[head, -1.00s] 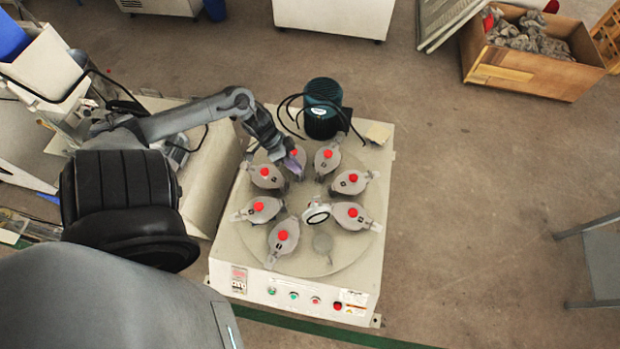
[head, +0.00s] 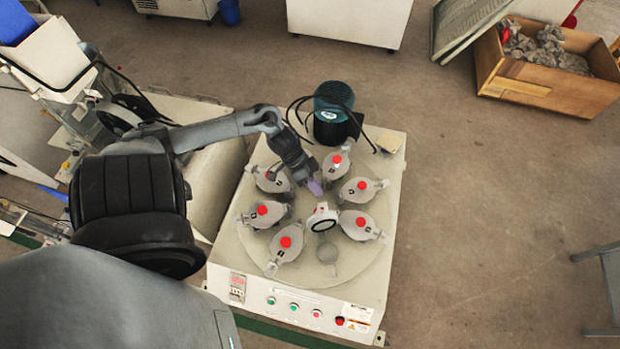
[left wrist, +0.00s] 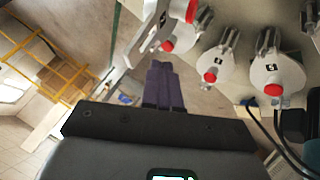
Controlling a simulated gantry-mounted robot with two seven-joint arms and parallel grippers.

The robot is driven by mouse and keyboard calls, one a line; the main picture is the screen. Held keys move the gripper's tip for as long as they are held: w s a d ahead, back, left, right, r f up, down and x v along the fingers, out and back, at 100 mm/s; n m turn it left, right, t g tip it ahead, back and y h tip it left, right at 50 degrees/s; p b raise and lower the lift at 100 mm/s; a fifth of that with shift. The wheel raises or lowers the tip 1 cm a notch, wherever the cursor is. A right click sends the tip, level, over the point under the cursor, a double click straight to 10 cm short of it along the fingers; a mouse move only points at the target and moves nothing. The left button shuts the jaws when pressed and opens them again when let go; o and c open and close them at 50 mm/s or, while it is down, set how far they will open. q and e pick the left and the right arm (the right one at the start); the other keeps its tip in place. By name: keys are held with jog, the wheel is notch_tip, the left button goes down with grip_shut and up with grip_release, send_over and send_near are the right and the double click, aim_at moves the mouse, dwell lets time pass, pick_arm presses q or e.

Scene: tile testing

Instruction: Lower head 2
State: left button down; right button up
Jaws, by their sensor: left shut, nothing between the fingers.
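Several grey heads with red knobs stand in a ring on the round plate (head: 300,268) of a white machine. In the head view they include a back head (head: 336,169), right heads (head: 354,190) and (head: 358,228), a front head (head: 284,252) and left heads (head: 262,218) and (head: 268,184). I cannot read which is head 2. My left gripper (head: 315,187), with purple fingers, is shut and empty above the ring's back inner side, hiding one head. My right gripper is out of view.
A round white-rimmed dial (head: 322,219) stands at the plate's middle. A dark green motor (head: 331,118) with black cables stands behind the ring. Buttons (head: 294,306) line the machine's front.

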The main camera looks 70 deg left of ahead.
pick_arm(q)
jog(key=shift+s+d+r, duration=0.1)
jog(key=shift+s+d, duration=0.1)
jog(key=shift+d, duration=0.85)
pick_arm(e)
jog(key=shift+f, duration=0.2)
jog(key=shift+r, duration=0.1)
